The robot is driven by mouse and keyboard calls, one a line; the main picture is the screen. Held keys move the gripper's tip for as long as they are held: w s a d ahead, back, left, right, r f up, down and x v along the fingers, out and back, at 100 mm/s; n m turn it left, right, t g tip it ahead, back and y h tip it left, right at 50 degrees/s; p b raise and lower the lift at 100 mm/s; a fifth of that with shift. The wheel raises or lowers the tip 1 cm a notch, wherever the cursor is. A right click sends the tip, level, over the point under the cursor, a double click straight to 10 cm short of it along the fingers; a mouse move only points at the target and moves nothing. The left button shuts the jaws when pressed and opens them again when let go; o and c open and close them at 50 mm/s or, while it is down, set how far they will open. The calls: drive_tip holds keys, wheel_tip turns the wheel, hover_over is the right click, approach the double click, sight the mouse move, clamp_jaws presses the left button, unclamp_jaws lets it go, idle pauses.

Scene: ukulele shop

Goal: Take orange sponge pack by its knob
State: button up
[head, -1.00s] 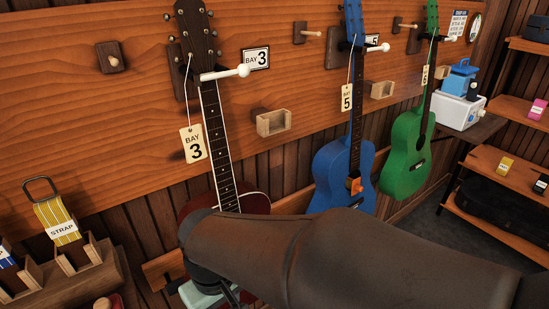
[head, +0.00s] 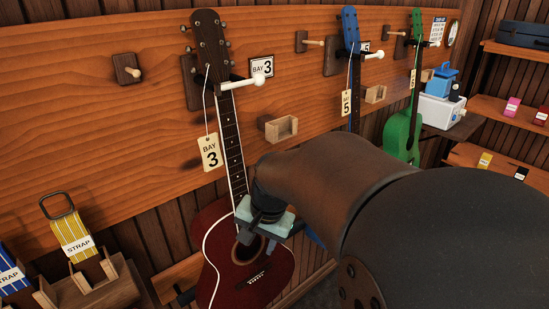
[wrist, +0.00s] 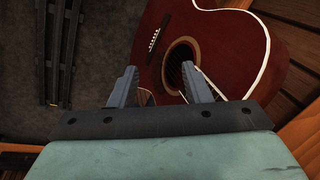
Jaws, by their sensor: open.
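The orange sponge pack is not visible in either current view. My arm covers the lower body of the blue ukulele (head: 347,92), where an orange piece showed earlier. My gripper (head: 246,238) is in front of the dark red ukulele (head: 213,225) in bay 3, near its sound hole. In the wrist view my gripper (wrist: 160,80) is open, its two grey fingers apart. The red ukulele (wrist: 225,50) with its sound hole lies beyond the fingertips. I see nothing held between the fingers.
A small wooden box (head: 281,128) is on the wall panel. The green ukulele (head: 398,137) hangs farther right. Strap holders (head: 95,290) stand lower left.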

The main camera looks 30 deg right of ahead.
drive_tip(key=w+d+r+m+t+h, duration=0.1)
drive_tip(key=w+d+m, duration=0.2)
drive_tip(key=d+m, duration=0.55)
drive_tip(key=w+d+r+m+t+h, duration=0.1)
drive_tip(key=w+d+r+m+t, duration=0.2)
drive_tip(key=d, duration=1)
drive_tip(key=s+d+m+h+p, duration=0.1)
drive_tip(key=s+d+m+h, duration=0.25)
drive_tip(key=d+m, duration=1.05)
drive_tip(key=w+d+f+n+p, duration=0.1)
drive_tip(key=w+d+f+n, duration=0.1)
drive_tip(key=d+f, duration=0.3)
drive_tip(key=w+d+f+n+p, duration=0.1)
drive_tip(key=w+d+f, duration=0.3)
drive_tip(key=f, duration=0.6)
drive_tip(key=shift+w+d+n+g+y+p, duration=0.4)
drive_tip(key=shift+w+p, duration=0.15)
drive_tip(key=shift+w, duration=0.1)
drive_tip(key=shift+r, duration=0.1)
clamp_jaws()
